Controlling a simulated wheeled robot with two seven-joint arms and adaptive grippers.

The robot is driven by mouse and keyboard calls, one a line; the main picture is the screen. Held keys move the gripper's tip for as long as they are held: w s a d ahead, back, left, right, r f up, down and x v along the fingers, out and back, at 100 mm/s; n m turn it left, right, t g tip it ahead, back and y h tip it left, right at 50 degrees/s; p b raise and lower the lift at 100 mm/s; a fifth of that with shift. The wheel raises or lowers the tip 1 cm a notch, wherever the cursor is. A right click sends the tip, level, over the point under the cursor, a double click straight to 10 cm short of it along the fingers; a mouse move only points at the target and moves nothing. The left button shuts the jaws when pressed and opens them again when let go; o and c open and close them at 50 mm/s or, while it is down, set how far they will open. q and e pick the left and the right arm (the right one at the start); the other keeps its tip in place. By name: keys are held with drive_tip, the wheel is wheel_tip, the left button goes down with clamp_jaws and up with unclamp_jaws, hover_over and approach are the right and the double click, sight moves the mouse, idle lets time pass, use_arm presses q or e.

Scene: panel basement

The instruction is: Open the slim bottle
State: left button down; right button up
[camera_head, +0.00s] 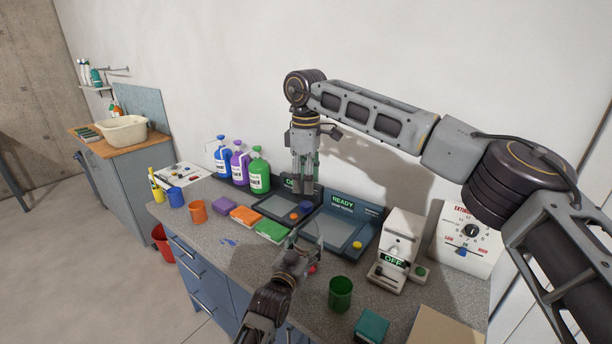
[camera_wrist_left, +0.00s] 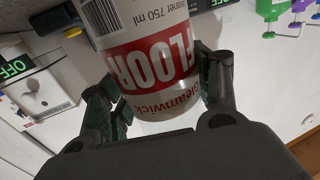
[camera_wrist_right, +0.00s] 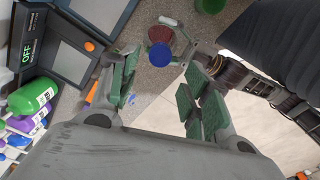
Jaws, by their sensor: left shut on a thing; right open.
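The slim bottle (camera_wrist_left: 155,70) fills much of the left wrist view, pale with a red FLOOR label and a barcode. Its lettering is upside down there. My left gripper (camera_head: 305,240) is shut around it above the worktop, and its fingers (camera_wrist_left: 160,105) lie on both sides of the bottle. A round blue piece (camera_head: 293,215), which also shows in the right wrist view (camera_wrist_right: 159,54), looks like the bottle's cap, but I cannot be sure. My right gripper (camera_head: 305,182) is open and empty, pointing down above that area. Its fingers (camera_wrist_right: 158,95) stand wide apart.
Blue, purple and green jugs (camera_head: 259,172) stand behind. A dark OFF tray (camera_head: 268,207) and a READY tray (camera_head: 331,232) lie on the worktop. A green cup (camera_head: 341,294), a white OFF device (camera_head: 397,245), colored sponges (camera_head: 245,215) and an orange cup (camera_head: 198,211) are nearby.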

sight(306, 204)
drive_tip(key=shift+f, duration=3.45)
drive_tip(key=shift+c, duration=0.5)
clamp_jaws()
